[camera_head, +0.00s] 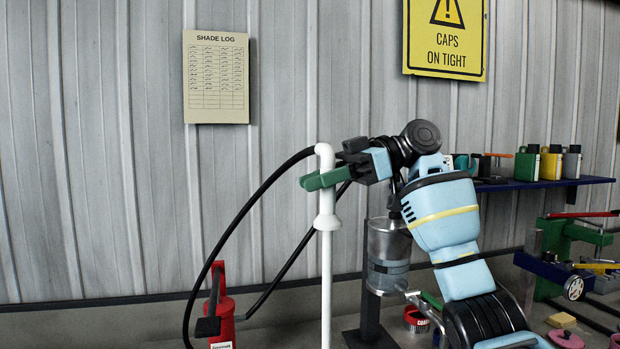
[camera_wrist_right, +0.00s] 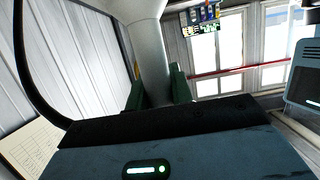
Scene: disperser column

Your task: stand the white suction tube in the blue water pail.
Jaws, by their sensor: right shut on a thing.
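The white suction tube (camera_head: 326,270) stands upright in the head view, with a bent top and a flared collar; its lower end runs out of the bottom of the picture. My right gripper (camera_head: 325,178) is shut on the tube just above the collar, its green fingers on either side. The right wrist view shows the pale tube (camera_wrist_right: 150,55) between the green fingers (camera_wrist_right: 158,95). A black hose (camera_head: 225,240) runs from the tube's top and loops down to the left. I see no blue water pail in either view. My left gripper is not in view.
A red object (camera_head: 222,318) with a black part stands low at the left. Behind my right arm is a clear cylinder (camera_head: 388,258) on a dark stand. A blue shelf (camera_head: 545,184) holds several bottles at the right. A corrugated wall (camera_head: 90,170) closes the back.

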